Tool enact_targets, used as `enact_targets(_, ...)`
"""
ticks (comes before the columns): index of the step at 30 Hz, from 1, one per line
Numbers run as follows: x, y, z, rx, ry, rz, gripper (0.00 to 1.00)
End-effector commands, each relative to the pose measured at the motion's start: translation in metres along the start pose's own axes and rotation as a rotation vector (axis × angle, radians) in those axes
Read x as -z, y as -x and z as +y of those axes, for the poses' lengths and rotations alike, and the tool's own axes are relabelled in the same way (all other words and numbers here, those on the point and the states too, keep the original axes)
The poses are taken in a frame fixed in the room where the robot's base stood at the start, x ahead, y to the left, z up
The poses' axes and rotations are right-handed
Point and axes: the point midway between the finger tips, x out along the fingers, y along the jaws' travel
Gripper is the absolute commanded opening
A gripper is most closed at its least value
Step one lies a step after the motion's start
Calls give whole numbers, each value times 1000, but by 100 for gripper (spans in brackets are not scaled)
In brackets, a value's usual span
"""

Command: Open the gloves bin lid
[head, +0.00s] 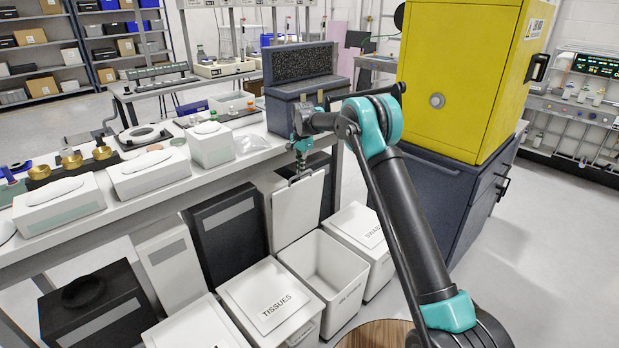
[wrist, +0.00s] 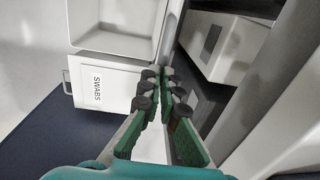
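A white bin (head: 322,272) stands open in the floor row, between the closed TISSUES bin (head: 272,303) and the closed SWABS bin (head: 362,238). The small print on its rim is too small to read surely. Its white lid (head: 298,214) stands nearly upright at the bin's back side, by the bench. My gripper (head: 301,168) is at the lid's top edge. In the wrist view my green fingers (wrist: 161,85) come close together at their tips, with a thin white panel seemingly between them. The open bin (wrist: 115,22) and SWABS lid (wrist: 103,84) lie left of the fingers.
The white bench (head: 150,200) runs behind the bins, with white boxes (head: 150,171) and a dark foam-lined case (head: 300,70) on it. Black panels (head: 230,232) stand near the bins. A yellow cabinet (head: 455,75) is behind my arm. Floor at right is clear.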

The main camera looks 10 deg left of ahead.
Motion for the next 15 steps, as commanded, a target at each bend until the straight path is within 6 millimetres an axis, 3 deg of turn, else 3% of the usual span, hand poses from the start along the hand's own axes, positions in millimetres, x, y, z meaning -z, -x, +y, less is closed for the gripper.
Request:
enact_targets(1,-6,-20,-11,2,14,-2,0)
enact_targets(9,-6,-21,-41,-3,15,-4,0)
enact_targets(15,-7,-22,-52,-7,15,-6,0)
